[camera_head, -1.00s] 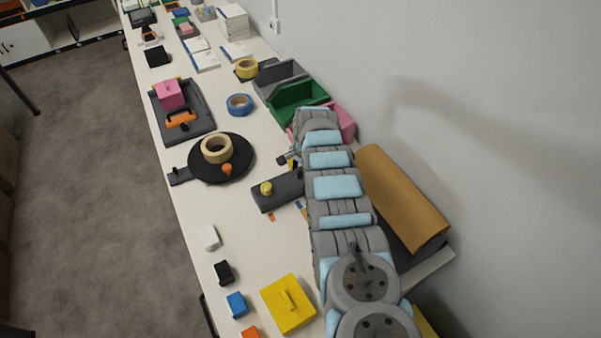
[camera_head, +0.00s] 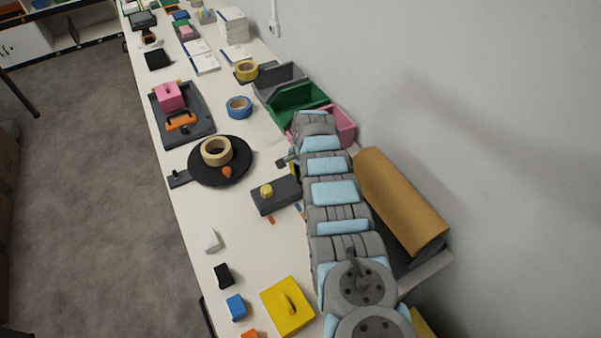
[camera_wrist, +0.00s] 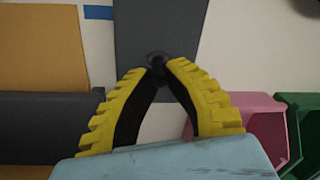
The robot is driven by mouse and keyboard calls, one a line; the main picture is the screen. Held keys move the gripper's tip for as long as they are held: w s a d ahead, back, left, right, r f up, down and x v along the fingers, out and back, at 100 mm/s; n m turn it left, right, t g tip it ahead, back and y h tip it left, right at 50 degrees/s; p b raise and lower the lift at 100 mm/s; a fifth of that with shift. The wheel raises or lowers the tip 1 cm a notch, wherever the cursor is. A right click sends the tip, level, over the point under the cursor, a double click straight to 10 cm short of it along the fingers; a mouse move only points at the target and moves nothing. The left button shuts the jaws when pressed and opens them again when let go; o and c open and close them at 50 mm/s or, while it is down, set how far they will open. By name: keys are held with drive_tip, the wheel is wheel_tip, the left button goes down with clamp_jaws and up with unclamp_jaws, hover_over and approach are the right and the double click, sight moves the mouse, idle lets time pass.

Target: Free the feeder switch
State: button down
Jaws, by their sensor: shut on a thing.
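I cannot tell whether this surface is part of the grey box. In the head view my arm mostly hides the gripper; a small dark piece (camera_head: 281,163) shows beside its end.
Pink (camera_head: 343,125), green (camera_head: 298,100) and grey (camera_head: 280,80) bins stand along the wall beyond my gripper. A brown roll (camera_head: 400,200) lies right of my arm. A black disc (camera_head: 240,172) carries a tape roll (camera_head: 216,152). Bare table lies left of the grey box.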

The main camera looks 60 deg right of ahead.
drive_tip(key=shift+w+a+r+g+h+p, duration=0.15)
drive_tip(key=shift+a+g+h+p, duration=0.25)
drive_tip(key=shift+p, duration=0.75)
drive_tip(key=shift+w+h+p, duration=0.1)
drive_tip(key=shift+h+p, duration=0.3)
drive_tip(key=shift+p, duration=0.1)
drive_tip(key=shift+w+a+g+h, duration=0.15)
drive_tip(key=shift+g+h, duration=0.35)
drive_tip(key=shift+h, duration=0.1)
drive_tip(key=shift+a+f, duration=0.1)
drive_tip(key=shift+f, duration=0.2)
drive_tip(key=b, duration=0.1)
drive_tip(key=g+h+b, duration=0.1)
drive_tip(key=h+b, duration=0.1)
drive_tip(key=shift+w+a+f+b, duration=0.25)
drive_tip(key=shift+b, duration=0.05)
drive_tip(key=g+h+b, duration=0.1)
drive_tip(key=b, duration=0.2)
drive_tip(key=shift+a, duration=0.15)
drive_tip(key=shift+r+g+h+b, duration=0.15)
drive_tip(key=shift+g+h+b, duration=0.15)
drive_tip(key=shift+h+b, duration=0.15)
